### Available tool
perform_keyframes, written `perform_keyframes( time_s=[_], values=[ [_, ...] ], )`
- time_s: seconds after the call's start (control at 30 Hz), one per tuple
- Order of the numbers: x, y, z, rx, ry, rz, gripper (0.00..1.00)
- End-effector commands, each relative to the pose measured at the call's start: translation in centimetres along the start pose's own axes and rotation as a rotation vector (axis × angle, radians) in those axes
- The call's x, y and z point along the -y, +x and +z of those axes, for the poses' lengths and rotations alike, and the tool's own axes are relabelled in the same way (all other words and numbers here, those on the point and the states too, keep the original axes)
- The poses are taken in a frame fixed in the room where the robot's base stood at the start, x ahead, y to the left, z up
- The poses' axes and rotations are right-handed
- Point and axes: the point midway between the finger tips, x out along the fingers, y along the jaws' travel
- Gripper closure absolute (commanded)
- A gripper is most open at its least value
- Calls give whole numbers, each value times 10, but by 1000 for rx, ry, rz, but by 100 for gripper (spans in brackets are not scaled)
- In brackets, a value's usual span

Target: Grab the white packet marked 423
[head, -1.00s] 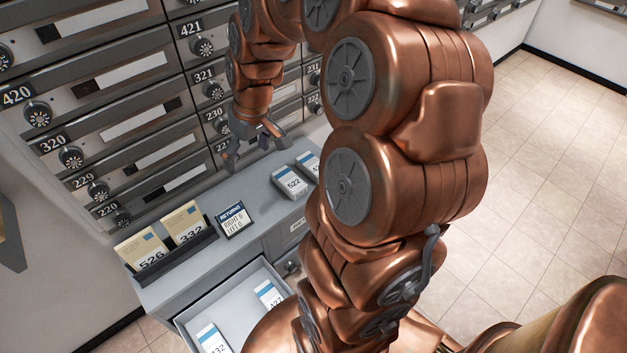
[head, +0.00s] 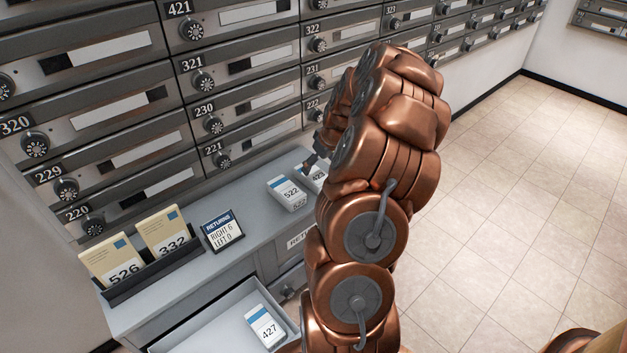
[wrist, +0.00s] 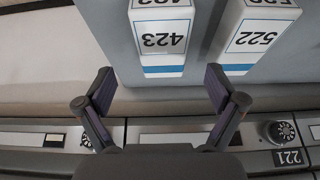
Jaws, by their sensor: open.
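The white packet marked 423 (head: 314,176) stands on the grey counter's right part, largely hidden behind my arm in the head view. In the wrist view, packet 423 (wrist: 163,38) shows upside down with a blue stripe, ahead of the fingertips and roughly centred between them. My gripper (wrist: 160,88) is open and empty, its two fingers spread either side of the packet's line. In the head view, only a bit of my gripper (head: 312,161) shows beside the packet.
White packet 522 (head: 287,192) stands close beside 423; a narrow gap separates them. A returns sign (head: 223,231) and a holder with tan packets 526 (head: 112,262) and 332 (head: 166,233) stand left. An open drawer holds packet 427 (head: 265,328). Mailboxes line the wall behind.

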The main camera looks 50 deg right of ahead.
Motion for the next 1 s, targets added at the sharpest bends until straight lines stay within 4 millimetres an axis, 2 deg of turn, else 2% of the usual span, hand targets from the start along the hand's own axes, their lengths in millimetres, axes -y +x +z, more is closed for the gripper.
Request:
perform_keyframes(
  time_s=[0.23,0.5,0.77,1.0],
  values=[
    [2,19,1,1,-1,-2,6],
    [4,55,0,1,-1,-2,6],
    [3,58,-1,0,0,-1,6],
    [3,57,-1,0,-1,-1,29]
  ],
)
